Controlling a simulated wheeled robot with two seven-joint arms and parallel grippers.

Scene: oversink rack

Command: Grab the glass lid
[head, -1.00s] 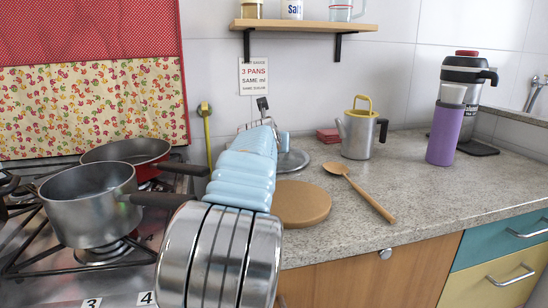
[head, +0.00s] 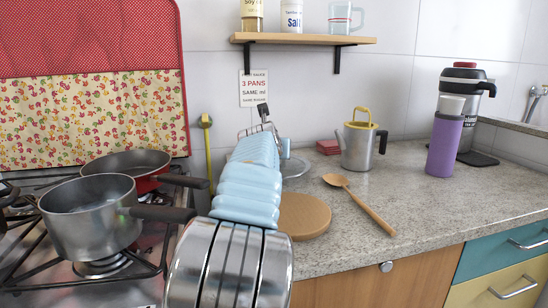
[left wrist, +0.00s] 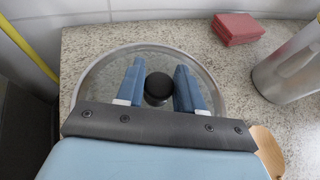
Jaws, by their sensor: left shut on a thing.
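The glass lid (head: 298,168) lies on the stone counter near the wall, partly hidden behind my left arm in the head view. In the left wrist view its clear disc and metal rim (left wrist: 103,63) show, with a round black knob (left wrist: 158,88) in the middle. My left gripper (left wrist: 158,92) is over the lid, with one blue finger on each side of the knob, shut on it. In the head view the fingers are mostly hidden behind the pale blue wrist. My right gripper is not in view.
A round wooden board (head: 305,216) and wooden spoon (head: 360,205) lie in front of the lid. A red block stack (head: 328,147) and a grey yellow-handled can (head: 358,146) stand to its right. Pans (head: 88,215) sit on the stove at left. A shelf (head: 303,38) hangs above.

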